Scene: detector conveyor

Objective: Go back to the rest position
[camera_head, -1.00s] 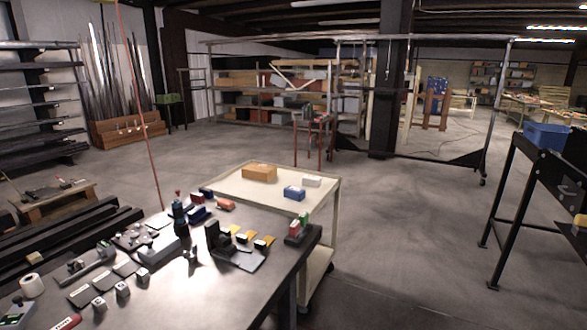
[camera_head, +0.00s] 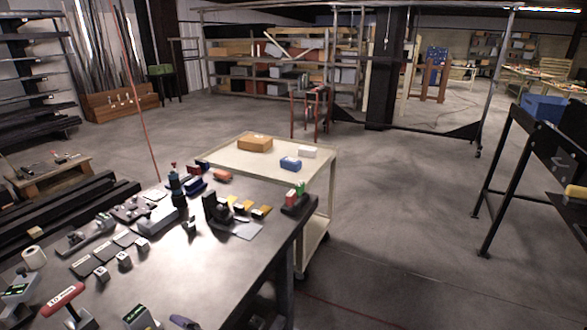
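Neither of my grippers shows clearly in the head view. A dark workbench (camera_head: 215,262) fills the lower left, with several small tools and devices on it. A red-handled tool (camera_head: 63,300) lies near its front left, and a white roll (camera_head: 34,258) stands at its left side. A cream cart (camera_head: 318,165) stands behind the bench.
A black-framed stand (camera_head: 530,150) with a blue bin (camera_head: 545,108) is at the right. A dark pillar (camera_head: 384,80) and shelves (camera_head: 270,70) are farther back. The grey floor between cart and stand is clear.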

